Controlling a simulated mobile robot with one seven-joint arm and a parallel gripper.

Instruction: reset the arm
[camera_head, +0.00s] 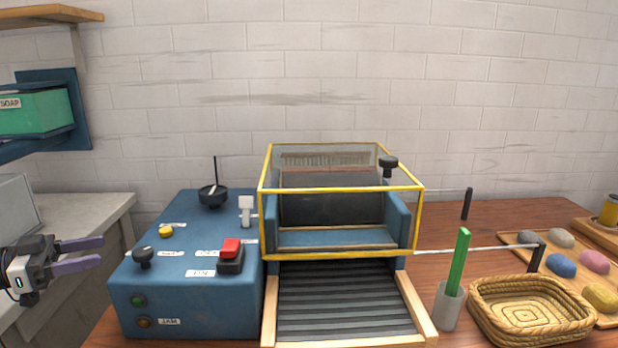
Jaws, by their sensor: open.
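My gripper (78,254) is at the left edge of the head view, its two purple-grey fingers pointing right. The fingers are apart with nothing between them. It is left of the blue control box (190,290) and apart from it. Most of my arm is out of the picture.
The blue box carries a red switch (231,250) and black knobs. Beside it stands a machine with a yellow-framed clear guard (340,188) and ribbed belt (345,300). At right are a cup (448,308) with a green stick, a wicker basket (530,318) and several wool skeins (561,265).

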